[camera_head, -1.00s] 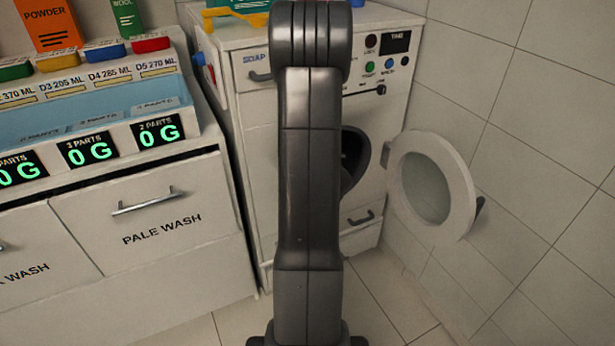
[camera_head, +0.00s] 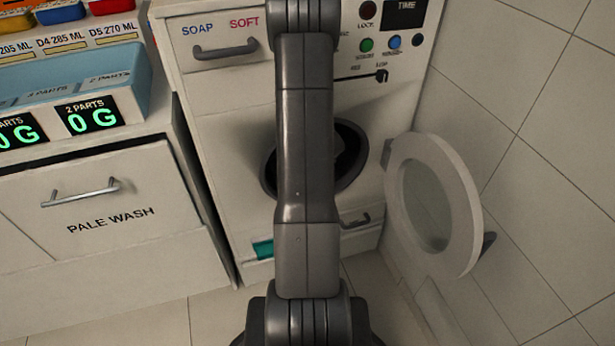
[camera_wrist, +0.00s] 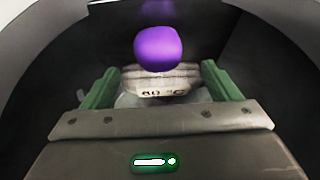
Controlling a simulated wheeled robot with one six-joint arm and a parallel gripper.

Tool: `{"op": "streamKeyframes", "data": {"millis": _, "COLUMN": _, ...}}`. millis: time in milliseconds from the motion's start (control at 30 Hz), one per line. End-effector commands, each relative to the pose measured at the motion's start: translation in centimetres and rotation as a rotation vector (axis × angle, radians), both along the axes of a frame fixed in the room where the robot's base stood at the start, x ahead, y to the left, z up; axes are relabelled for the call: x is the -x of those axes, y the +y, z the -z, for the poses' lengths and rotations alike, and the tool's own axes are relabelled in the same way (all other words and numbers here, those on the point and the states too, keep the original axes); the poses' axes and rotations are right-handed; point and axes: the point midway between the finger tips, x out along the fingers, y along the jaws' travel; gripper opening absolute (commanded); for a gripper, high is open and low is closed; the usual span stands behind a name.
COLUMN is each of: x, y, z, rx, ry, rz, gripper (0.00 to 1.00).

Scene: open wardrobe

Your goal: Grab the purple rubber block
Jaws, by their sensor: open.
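The purple rubber block (camera_wrist: 158,48) is a rounded purple shape in the upper middle of the wrist view, inside a dark round hollow. My gripper (camera_wrist: 160,76) shows below it with two green fingers spread apart. The block appears beyond the fingertips, centred between them, with no visible contact. A pale grey item with "°C" lettering (camera_wrist: 163,88) shows between the fingers under the block. In the head view my arm hides the gripper, and the block is not visible.
The washing machine (camera_head: 225,120) has its round opening (camera_head: 350,165) partly behind my arm. Its round door (camera_head: 470,210) stands open at the right, near the tiled wall (camera_head: 550,130). The "PALE WASH" drawer unit (camera_head: 110,190) stands at the left.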

Motion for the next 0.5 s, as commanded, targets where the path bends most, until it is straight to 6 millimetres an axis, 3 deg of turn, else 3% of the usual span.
{"op": "streamKeyframes", "data": {"millis": 167, "x": -0.4, "y": 0.1, "z": 1.0, "rx": 0.000, "ry": 0.000, "rz": 0.000, "gripper": 0.83}}
{"op": "streamKeyframes", "data": {"millis": 500, "x": -2.6, "y": 0.8, "z": 4.8, "rx": 0.001, "ry": 0.000, "rz": -0.001, "gripper": 0.83}}
